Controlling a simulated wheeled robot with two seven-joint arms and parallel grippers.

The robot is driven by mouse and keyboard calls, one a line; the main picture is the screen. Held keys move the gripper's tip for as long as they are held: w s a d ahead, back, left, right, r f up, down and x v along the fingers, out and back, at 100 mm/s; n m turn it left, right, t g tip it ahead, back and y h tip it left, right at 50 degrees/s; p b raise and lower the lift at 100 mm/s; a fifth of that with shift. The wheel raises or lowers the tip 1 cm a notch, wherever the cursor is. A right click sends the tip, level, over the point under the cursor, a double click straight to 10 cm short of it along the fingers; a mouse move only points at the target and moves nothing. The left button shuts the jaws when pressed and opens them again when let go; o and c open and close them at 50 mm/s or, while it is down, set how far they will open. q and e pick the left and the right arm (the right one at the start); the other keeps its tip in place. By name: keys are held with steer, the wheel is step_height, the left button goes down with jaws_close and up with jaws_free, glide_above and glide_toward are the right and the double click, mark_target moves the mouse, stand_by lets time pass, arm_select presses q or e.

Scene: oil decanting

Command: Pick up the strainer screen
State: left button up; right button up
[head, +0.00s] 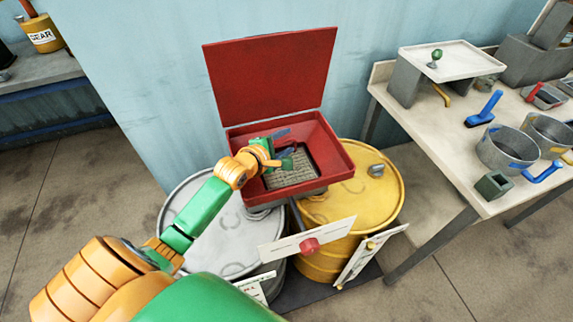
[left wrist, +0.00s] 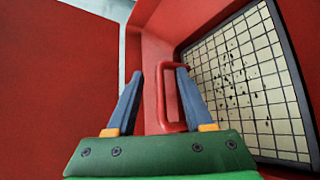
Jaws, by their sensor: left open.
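The strainer screen (left wrist: 245,80) is a pale gridded panel with a dark frame and dark specks. In the head view the screen (head: 292,178) lies in the red basin. A red loop handle (left wrist: 161,95) stands at the screen's left side in the left wrist view. My left gripper (head: 284,148) is over the basin, open and empty. In the left wrist view the handle shows between the fingers of my left gripper (left wrist: 160,74), and the right finger covers part of it. I cannot tell whether they touch. My right gripper is not in view.
The red basin (head: 335,160) has its lid (head: 270,75) raised behind. It stands over a grey drum (head: 215,245) and a yellow drum (head: 350,205). At right, a workbench (head: 440,130) holds metal pots (head: 505,150), a blue-handled tool (head: 485,110) and a raised tray (head: 455,58).

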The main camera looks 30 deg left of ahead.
arm_select(q)
steer(key=shift+s, duration=0.15)
steer(key=c, duration=0.3)
jaws_close()
stand_by(0.9)
